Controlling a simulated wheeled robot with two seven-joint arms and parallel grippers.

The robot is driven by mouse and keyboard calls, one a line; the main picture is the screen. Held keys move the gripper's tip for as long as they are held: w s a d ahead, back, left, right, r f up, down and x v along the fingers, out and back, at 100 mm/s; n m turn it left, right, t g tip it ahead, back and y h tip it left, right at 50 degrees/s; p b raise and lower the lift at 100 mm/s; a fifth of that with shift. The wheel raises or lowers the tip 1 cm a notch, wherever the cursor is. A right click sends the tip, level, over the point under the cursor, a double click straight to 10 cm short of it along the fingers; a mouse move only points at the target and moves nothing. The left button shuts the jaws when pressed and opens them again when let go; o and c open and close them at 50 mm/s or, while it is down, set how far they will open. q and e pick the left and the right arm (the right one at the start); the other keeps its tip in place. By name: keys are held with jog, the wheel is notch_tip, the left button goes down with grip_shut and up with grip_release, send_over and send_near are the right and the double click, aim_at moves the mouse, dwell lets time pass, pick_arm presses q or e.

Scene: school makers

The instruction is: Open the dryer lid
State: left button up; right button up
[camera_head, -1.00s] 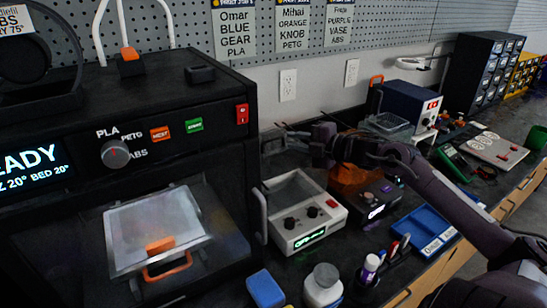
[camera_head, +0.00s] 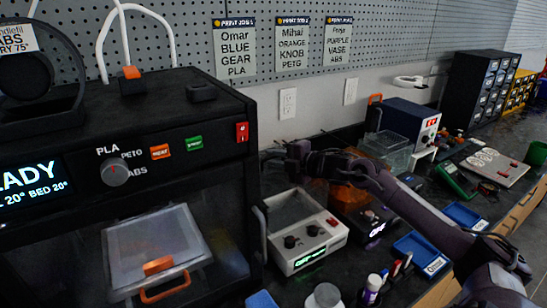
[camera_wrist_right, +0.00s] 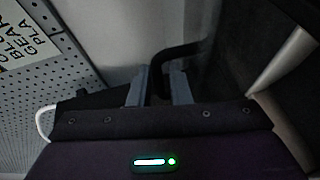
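The dryer (camera_head: 330,246) is a white box with two dark knobs and a green display, standing on the bench right of the printer. Its greyish see-through lid (camera_head: 292,208) lies on top and looks shut. My right gripper (camera_head: 270,156) is above and behind the lid's far edge, near the printer's side. In the right wrist view its two grey fingers (camera_wrist_right: 159,88) stand apart. A dark curved bar (camera_wrist_right: 178,52) shows at the gap between them; I cannot tell whether they touch it. My left gripper is not in view.
A black printer (camera_head: 215,105) stands close on the left, with an upright handle (camera_head: 262,232) beside the dryer. A dark unit with an orange top (camera_head: 348,198) stands right of the dryer, under my right arm. Blue trays (camera_head: 420,252) and small bottles lie in front.

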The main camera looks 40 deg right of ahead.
jog(key=shift+w+a, duration=0.15)
jog(key=shift+w, duration=0.2)
grip_shut()
